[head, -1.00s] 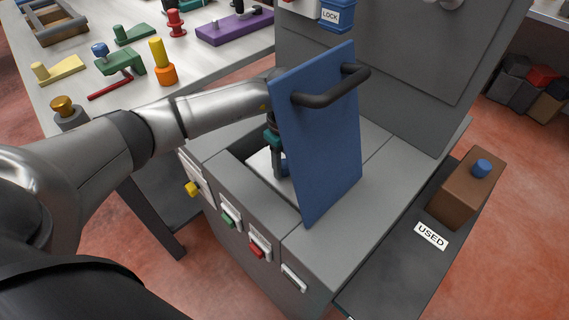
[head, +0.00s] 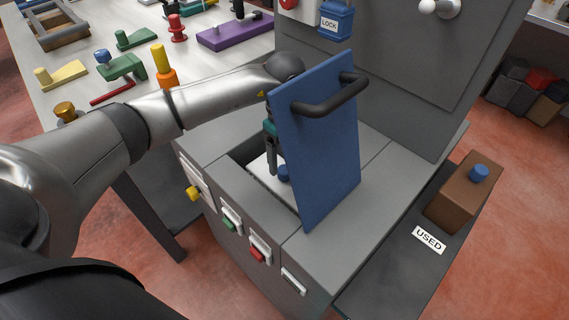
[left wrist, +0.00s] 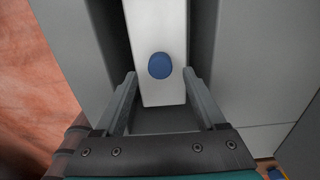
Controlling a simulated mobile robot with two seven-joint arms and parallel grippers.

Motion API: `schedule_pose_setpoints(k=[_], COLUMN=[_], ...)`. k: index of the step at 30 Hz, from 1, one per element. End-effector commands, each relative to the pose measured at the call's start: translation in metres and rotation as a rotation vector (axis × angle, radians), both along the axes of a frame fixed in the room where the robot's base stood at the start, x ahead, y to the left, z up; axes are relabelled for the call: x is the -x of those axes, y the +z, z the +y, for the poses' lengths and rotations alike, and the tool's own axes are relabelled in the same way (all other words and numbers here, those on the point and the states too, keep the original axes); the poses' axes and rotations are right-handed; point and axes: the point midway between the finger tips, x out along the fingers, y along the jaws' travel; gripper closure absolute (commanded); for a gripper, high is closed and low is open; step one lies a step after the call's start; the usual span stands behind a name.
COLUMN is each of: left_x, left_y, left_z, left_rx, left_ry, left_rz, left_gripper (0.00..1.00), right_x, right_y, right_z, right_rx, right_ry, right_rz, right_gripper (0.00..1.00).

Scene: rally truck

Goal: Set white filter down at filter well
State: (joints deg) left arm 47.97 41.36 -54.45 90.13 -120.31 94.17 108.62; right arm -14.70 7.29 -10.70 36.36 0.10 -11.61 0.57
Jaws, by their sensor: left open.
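The white filter (head: 262,168) sits down in the filter well (head: 240,163) on top of the grey cabinet. Its blue knob (head: 284,173) faces up. In the left wrist view the white filter (left wrist: 158,22) lies inside the well's grey walls, with the blue knob (left wrist: 160,66) near the line between the fingertips. My left gripper (head: 272,163) is open and empty just above the filter, its fingers apart from the knob. The raised blue lid hides part of the well and of the gripper. My right gripper is not in view.
The blue lid (head: 325,150) with a black handle (head: 335,97) stands raised beside the well. A brown filter (head: 464,190) with a blue knob rests on the dark shelf marked USED (head: 429,240). The table (head: 215,67) at the back left holds several coloured tools.

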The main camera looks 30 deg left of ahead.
Motion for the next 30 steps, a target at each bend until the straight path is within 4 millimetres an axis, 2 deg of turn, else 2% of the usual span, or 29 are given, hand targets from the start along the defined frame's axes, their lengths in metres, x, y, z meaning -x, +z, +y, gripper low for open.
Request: schedule_pose_setpoints(k=[1, 6, 12, 30], left_x=[-0.001, 0.000, 0.000, 0.000], left_y=[0.016, 0.050, 0.072, 0.076], left_z=[0.000, 0.000, 0.000, 0.000], left_rx=[0.000, 0.001, 0.000, 0.000], left_ry=[0.000, -0.001, 0.000, 0.000], left_rz=[-0.003, -0.002, -0.001, 0.001], left_gripper=[0.28, 0.28, 0.28, 0.28], right_x=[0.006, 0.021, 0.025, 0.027], right_y=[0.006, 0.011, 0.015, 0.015], right_z=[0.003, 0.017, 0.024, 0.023], right_rx=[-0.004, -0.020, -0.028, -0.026], right_ry=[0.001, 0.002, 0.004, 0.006], right_rz=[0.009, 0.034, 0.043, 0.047], right_gripper=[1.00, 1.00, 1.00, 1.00])
